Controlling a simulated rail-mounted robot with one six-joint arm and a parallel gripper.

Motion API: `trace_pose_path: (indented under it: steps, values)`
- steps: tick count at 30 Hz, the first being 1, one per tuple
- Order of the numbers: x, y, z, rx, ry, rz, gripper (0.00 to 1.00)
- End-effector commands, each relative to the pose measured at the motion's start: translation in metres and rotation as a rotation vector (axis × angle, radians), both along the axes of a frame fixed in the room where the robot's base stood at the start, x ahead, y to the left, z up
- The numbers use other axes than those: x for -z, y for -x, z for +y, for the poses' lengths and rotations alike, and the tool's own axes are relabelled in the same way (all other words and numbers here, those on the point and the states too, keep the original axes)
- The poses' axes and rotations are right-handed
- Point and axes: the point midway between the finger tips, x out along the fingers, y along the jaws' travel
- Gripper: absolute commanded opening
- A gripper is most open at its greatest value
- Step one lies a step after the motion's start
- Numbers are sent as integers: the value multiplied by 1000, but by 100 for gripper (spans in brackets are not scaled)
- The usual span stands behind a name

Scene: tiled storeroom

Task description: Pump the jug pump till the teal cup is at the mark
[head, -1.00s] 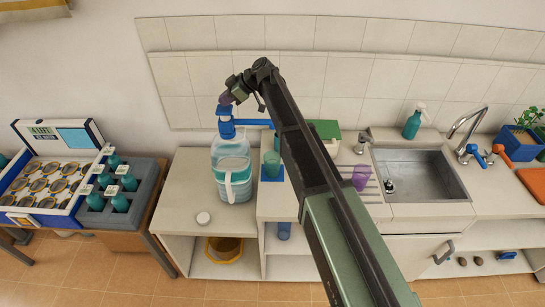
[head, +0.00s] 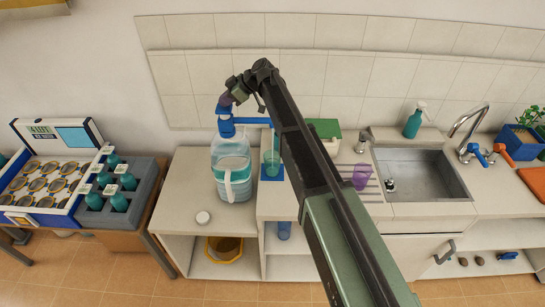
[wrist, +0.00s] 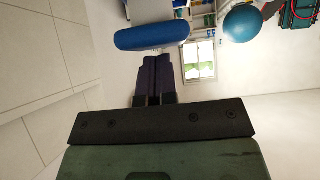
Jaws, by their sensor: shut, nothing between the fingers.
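The clear jug (head: 231,170) of bluish water stands on the left counter with a blue pump (head: 226,126) on its neck. The pump's spout reaches right, above the teal cup (head: 271,164), which stands on a blue mat (head: 264,178). The cup's mark and water level are too small to read. My gripper (head: 225,102) is shut and empty, pointing down at the pump top; I cannot tell whether it touches. Its dark fingers show together in the wrist view (wrist: 155,83), near a blue rounded part that I cannot surely identify.
A white cap (head: 203,218) lies in front of the jug. A purple cup (head: 361,176) stands by the sink (head: 425,175). A grey crate (head: 125,205) of teal bottles is at the left. My arm hides part of the counter right of the teal cup.

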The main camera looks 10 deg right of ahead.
Motion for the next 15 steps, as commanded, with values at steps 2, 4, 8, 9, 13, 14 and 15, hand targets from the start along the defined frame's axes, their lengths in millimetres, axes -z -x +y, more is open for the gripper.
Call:
trace_pose_path:
  steps: [2, 4, 8, 9, 13, 14, 15]
  values:
    - [0, 0, 0, 0, 0, 0, 0]
    - [0, 0, 0, 0, 0, 0, 0]
    - [6, 0, 0, 0, 0, 0, 0]
    - [8, 0, 0, 0, 0, 0, 0]
    - [15, 0, 0, 0, 1, 0, 0]
    - [17, 0, 0, 0, 1, 0, 0]
    - [19, 0, 0, 0, 1, 0, 0]
